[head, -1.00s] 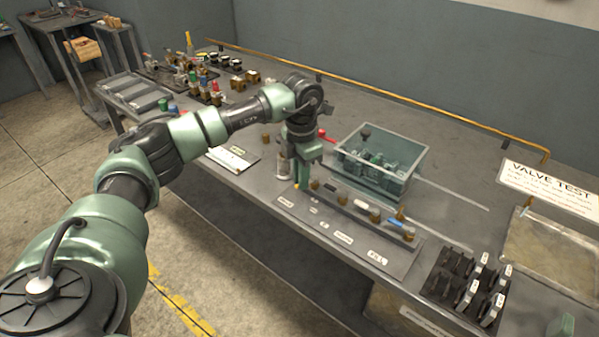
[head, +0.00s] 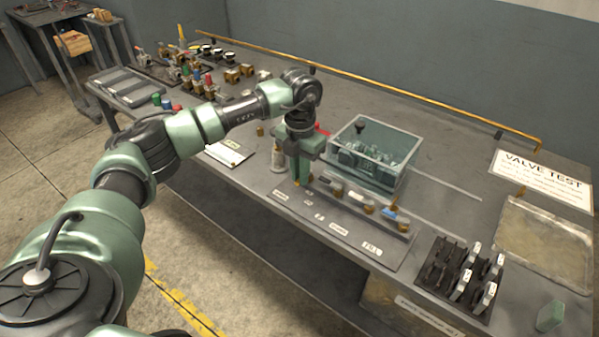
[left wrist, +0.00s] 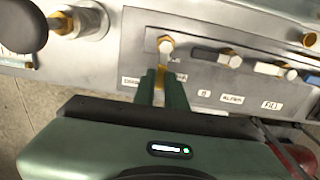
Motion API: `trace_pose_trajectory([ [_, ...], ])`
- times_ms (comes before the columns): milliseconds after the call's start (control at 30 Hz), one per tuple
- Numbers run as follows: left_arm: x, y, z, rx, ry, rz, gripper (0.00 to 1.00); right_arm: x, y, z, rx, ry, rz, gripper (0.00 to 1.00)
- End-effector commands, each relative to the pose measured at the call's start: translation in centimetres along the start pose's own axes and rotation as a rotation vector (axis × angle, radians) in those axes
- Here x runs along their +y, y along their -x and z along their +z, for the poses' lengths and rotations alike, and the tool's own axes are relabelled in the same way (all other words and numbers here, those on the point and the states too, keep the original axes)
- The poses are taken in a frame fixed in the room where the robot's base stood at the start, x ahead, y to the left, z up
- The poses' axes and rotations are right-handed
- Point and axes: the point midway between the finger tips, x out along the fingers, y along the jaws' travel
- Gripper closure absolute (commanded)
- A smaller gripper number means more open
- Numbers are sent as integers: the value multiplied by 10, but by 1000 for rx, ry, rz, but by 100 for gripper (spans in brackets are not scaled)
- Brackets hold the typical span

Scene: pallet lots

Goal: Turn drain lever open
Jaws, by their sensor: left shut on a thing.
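The valve panel (head: 345,233) lies on the bench with a row of brass fittings, levers and white labels. My left gripper (head: 300,178) points down at the panel's left end. My right gripper is not in view.
A clear bin (head: 372,180) with several parts stands behind the panel. A black rack (head: 455,283) with several tagged pieces is to the right, near a VALVE TEST sign (head: 540,180) and a metal tray (head: 545,240).

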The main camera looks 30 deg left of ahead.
Motion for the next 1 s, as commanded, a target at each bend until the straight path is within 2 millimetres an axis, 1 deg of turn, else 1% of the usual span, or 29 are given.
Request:
trace_pose_trajectory([
  [33, 1, 3, 2, -10, 4, -1, 100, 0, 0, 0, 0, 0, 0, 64],
  [167, 1, 3, 3, -11, 4, -1, 100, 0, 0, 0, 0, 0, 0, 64],
  [200, 1, 3, 3, -11, 4, -1, 79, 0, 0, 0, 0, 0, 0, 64],
  [233, 1, 3, 3, -11, 4, -1, 71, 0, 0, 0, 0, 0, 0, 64],
  [267, 1, 3, 2, -10, 4, -1, 66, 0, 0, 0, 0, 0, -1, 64],
  [567, 0, 2, 1, -4, 1, -1, 66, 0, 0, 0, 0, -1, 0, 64],
  [667, 0, 8, 2, -6, 1, -1, 66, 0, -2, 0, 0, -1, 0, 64],
  [767, 0, 22, 2, -8, 1, -1, 66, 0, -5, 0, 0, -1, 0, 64],
  [1000, 0, 62, 2, -9, 2, -1, 66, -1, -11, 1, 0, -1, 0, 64],
])
